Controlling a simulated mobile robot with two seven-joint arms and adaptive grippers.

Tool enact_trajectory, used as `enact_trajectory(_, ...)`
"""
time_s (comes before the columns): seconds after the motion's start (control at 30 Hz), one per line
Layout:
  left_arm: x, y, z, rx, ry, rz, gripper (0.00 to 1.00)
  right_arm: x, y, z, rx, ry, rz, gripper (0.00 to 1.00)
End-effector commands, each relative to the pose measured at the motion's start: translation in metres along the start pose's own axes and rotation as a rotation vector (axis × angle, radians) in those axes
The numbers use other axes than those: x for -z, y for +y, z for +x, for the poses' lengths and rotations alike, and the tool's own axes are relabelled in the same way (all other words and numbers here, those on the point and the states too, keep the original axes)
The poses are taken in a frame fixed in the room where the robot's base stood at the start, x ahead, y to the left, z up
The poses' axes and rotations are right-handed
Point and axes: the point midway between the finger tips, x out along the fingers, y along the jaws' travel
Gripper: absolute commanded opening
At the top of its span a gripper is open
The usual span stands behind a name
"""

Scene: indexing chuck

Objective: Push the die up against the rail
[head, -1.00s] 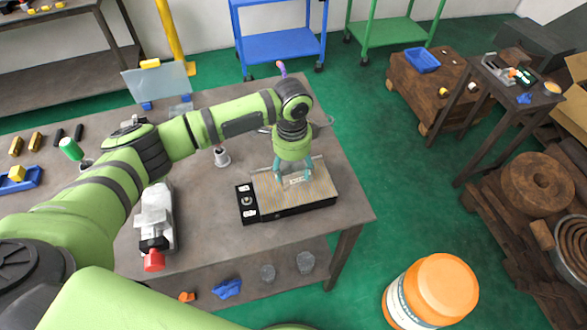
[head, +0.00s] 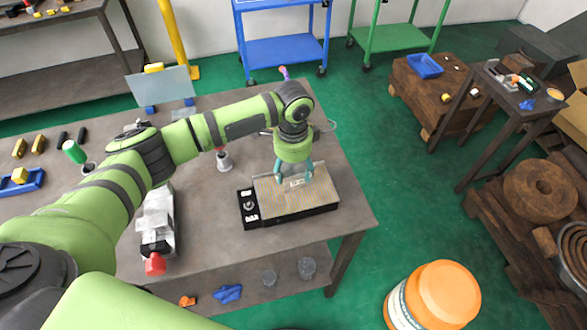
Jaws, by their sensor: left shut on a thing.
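The die appears as a small pale piece (head: 297,184) low between the fingers of my left gripper (head: 294,180); its shape is too small to make out fully. My left gripper points down and is shut on this piece, over the rear part of the chuck. The chuck is a flat black block with a tan top plate (head: 305,203), near the right end of the table. The rail seems to be the thin pale strip (head: 319,169) along the plate's back edge, partly hidden by my gripper. I cannot tell whether the piece touches it. My right gripper is not in view.
A black control panel (head: 249,206) is on the chuck's left end. A grey vise with a red end (head: 155,264) stands left of it. A small white-and-red item (head: 224,160) stands behind. The table top (head: 205,205) is bare between vise and chuck.

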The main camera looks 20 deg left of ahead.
Motion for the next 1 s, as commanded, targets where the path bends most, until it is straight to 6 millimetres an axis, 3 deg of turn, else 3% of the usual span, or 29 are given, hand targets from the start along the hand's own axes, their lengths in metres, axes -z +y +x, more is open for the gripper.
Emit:
enact_trajectory(0.5, -0.0027, -0.0069, 0.0006, 0.004, -0.003, -0.006, 0.06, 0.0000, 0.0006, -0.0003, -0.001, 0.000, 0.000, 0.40)
enact_trajectory(0.53, -0.0027, -0.0068, 0.0006, 0.004, -0.003, -0.006, 0.77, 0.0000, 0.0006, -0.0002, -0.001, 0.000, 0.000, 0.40)
enact_trajectory(0.57, -0.0026, -0.0069, 0.0005, 0.004, -0.003, -0.006, 0.89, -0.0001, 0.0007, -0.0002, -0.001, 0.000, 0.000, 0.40)
enact_trajectory(0.6, -0.0025, -0.0069, 0.0003, 0.004, -0.002, -0.005, 0.93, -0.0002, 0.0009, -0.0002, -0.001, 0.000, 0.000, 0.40)
enact_trajectory(1.0, -0.0006, -0.0056, -0.0038, 0.002, 0.001, -0.001, 0.93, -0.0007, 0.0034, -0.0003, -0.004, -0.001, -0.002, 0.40)
